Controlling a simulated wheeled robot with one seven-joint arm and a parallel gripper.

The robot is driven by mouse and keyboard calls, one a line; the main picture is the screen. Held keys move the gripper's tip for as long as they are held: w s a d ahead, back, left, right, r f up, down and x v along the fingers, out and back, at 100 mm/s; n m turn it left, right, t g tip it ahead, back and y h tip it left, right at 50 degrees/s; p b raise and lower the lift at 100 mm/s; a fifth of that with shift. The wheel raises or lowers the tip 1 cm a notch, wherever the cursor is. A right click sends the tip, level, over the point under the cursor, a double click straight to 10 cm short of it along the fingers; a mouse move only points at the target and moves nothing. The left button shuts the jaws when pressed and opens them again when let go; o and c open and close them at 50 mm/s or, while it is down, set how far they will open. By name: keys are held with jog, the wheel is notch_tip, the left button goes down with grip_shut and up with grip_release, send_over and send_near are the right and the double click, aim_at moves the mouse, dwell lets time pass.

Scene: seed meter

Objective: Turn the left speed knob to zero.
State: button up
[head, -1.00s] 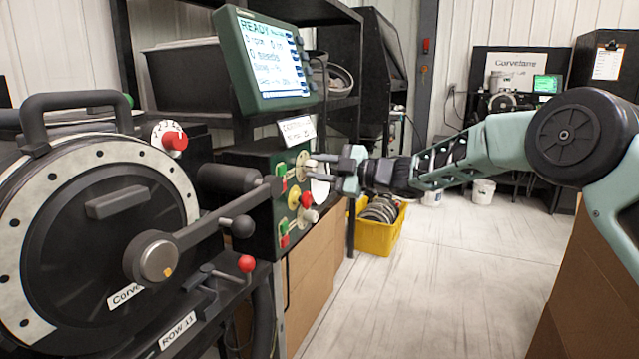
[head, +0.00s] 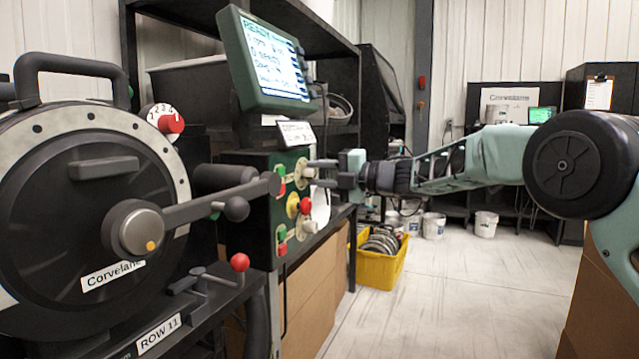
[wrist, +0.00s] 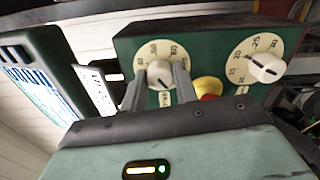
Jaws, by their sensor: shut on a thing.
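The green control panel (head: 262,215) faces my arm and shows obliquely in the head view. In the wrist view it carries two white knobs on round, numbered cream dials. My gripper (wrist: 159,92) has one finger on each side of the left knob (wrist: 160,73) and is shut on it. The knob's dark pointer mark is small, and its exact reading is hard to tell. The right knob (wrist: 265,68) stands free on its own dial. In the head view my gripper (head: 314,174) is at the panel's upper dial, and the fingers partly hide the knob.
A yellow button with a red part (wrist: 208,88) sits between the dials. A display (head: 265,62) stands above the panel. A black drum (head: 85,200) with a crank handle (head: 195,208) is at left. A yellow crate (head: 378,268) is on the floor; the floor right of it is clear.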

jog(key=shift+n, duration=0.3)
jog(key=o, duration=1)
jog(key=shift+c, duration=0.2)
jog(key=v, duration=1.7)
jog(key=shift+d+b, duration=0.25)
jog(key=shift+b, duration=0.2)
